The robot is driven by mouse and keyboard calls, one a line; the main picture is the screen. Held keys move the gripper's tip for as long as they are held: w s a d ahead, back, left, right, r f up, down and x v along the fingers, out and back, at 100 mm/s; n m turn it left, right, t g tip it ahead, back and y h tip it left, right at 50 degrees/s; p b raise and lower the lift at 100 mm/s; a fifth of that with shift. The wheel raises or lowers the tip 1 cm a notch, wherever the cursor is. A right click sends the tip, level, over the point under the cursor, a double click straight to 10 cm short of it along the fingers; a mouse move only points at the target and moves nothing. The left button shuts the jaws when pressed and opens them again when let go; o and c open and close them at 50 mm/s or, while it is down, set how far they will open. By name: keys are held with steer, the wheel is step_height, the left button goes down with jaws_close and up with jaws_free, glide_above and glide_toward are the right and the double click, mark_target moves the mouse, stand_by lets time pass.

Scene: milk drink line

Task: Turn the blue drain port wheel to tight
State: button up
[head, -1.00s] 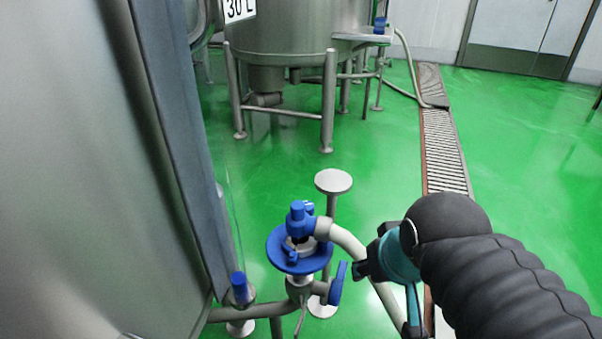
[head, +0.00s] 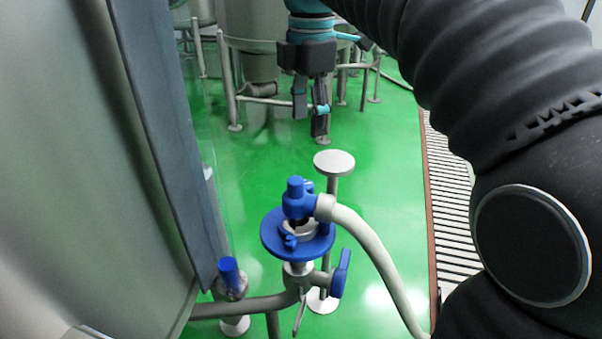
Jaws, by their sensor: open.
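The blue drain port wheel (head: 268,238) is a flat round disc on an upright pipe fitting, low in the middle of the head view. A blue elbow coupling (head: 296,200) with a pale hose (head: 372,250) sits over the wheel's centre and hides part of it. My gripper (head: 310,118) is open and empty, pointing down, above and beyond the wheel in the picture and apart from it. Its fingers are dark with teal parts. The wheel's tightness cannot be read from this view.
A blue lever handle (head: 340,273) hangs right of the fitting, and a blue-capped valve (head: 230,275) stands to its left. A round-topped post (head: 334,162) stands just behind. A large steel tank (head: 75,180) fills the left. Green floor (head: 385,185) is open around the post.

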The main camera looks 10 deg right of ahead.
mark_target(306, 184)
steer(key=shift+n, duration=0.4)
steer(key=f+b, duration=0.2)
steer(key=f, duration=0.4)
steer(key=f+b, duration=0.2)
steer(key=f, duration=0.5)
steer(key=shift+w+a+f, duration=0.2)
steer(key=shift+f, duration=0.1)
steer(key=shift+c, duration=0.2)
jaws_close()
